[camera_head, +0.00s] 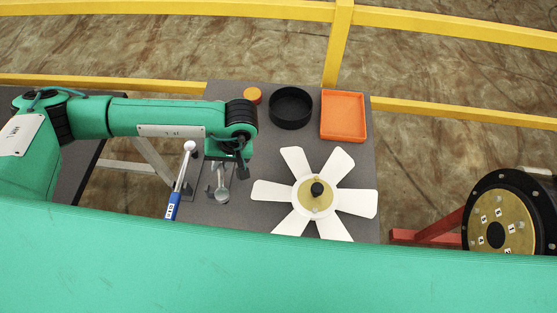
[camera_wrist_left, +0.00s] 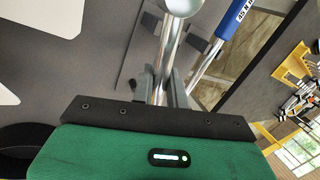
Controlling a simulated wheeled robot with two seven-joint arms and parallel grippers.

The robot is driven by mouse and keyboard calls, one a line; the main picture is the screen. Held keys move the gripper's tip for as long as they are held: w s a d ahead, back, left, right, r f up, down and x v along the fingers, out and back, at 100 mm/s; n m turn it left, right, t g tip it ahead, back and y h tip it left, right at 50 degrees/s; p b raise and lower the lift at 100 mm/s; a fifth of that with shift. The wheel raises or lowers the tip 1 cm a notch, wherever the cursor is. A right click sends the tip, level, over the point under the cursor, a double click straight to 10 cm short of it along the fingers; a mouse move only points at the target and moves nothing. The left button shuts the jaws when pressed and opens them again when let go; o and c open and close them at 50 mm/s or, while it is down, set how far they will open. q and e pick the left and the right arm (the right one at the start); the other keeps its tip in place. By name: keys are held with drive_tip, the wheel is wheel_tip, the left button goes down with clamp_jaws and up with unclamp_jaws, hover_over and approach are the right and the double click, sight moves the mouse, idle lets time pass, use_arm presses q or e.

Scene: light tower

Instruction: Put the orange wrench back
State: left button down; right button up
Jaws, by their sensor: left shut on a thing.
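My left gripper (camera_head: 218,180) is over the grey table in the head view. In the left wrist view its fingers (camera_wrist_left: 160,88) are closed around a shiny silver shaft of a tool (camera_wrist_left: 169,45), which ends in a rounded silver head. The silver head also shows below the gripper in the head view (camera_head: 222,194). Any orange part of this tool is hidden. My right gripper is not in view.
The grey table (camera_head: 235,220) holds a white fan wheel (camera_head: 335,199), a black round bowl (camera_head: 291,106), an orange tray (camera_head: 343,118) and a small orange disc (camera_head: 252,95). A black flange (camera_head: 480,235) stands at the right. Yellow rails (camera_head: 440,108) run behind.

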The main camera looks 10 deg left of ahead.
use_arm(q)
drive_tip(key=d+n+g, duration=0.1)
drive_tip(key=d+n, duration=0.1)
drive_tip(key=n, duration=0.2)
wheel_tip(320, 180, up, 9)
drive_tip(key=n+h, duration=0.9)
drive_tip(key=n, duration=1.5)
hover_over(254, 164)
drive_tip(key=s+a, duration=0.1)
drive_tip(key=s, duration=0.1)
drive_tip(key=w+r+n+t, duration=0.2)
drive_tip(key=n, duration=0.3)
drive_tip(key=f+p, duration=0.1)
drive_tip(key=f, duration=0.4)
drive_tip(key=f+p, duration=0.1)
drive_tip(key=f, duration=0.4)
drive_tip(key=f+p, duration=0.2)
drive_tip(key=f, duration=0.3)
drive_tip(key=shift+a, duration=0.3)
wheel_tip(254, 164, down, 4)
drive_tip(key=shift+f+p, duration=0.2)
drive_tip(key=shift+p, duration=0.4)
drive_tip(key=shift+f, duration=0.2)
